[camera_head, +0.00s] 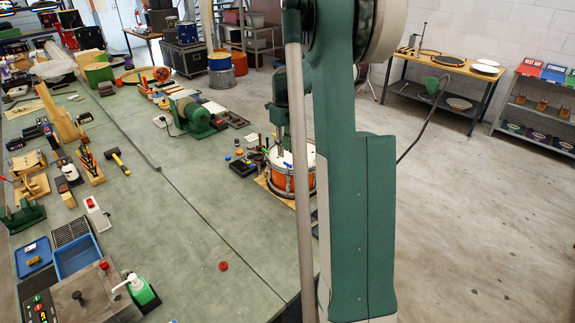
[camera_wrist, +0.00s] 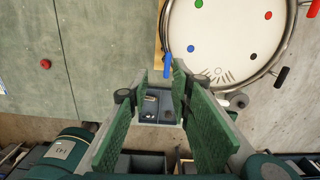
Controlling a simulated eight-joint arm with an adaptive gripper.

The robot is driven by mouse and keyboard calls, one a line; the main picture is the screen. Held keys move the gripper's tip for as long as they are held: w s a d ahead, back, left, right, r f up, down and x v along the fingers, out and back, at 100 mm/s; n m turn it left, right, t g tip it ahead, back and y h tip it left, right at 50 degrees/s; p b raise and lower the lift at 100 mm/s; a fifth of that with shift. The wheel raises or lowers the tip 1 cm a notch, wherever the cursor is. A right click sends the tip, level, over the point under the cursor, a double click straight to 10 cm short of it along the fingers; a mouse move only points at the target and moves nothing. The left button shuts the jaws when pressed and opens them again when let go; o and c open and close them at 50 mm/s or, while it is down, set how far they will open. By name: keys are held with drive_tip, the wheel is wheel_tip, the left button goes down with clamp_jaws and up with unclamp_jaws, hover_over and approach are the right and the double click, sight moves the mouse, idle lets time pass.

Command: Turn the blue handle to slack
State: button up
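The drum (camera_wrist: 228,30) has a white head with coloured dots and fills the upper right of the wrist view. The blue handle (camera_wrist: 167,64) stands out at the drum's lower left rim. My gripper (camera_wrist: 158,80) is open, with its two green fingers apart and nothing held between them. Its fingertips are close to the blue handle, which shows just beyond them, nearer the right finger. I cannot tell whether they touch. In the head view the orange drum (camera_head: 276,183) is partly hidden behind my arm, and I cannot make out the blue handle there.
A black handle (camera_wrist: 281,77) and a red handle (camera_wrist: 314,9) stick out on the drum's right side. A red cap (camera_wrist: 45,64) lies on the green bench (camera_wrist: 95,35), otherwise clear left of the drum. Small dark items (camera_head: 243,167) lie beside the drum.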

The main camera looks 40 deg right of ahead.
sight(288, 164)
drive_tip(key=shift+d+f+m, duration=0.4)
drive_tip(key=shift+d+f, duration=0.15)
drive_tip(key=shift+d, duration=0.25)
drive_tip(key=shift+f, duration=0.1)
drive_tip(key=shift+f, duration=3.75)
clamp_jaws()
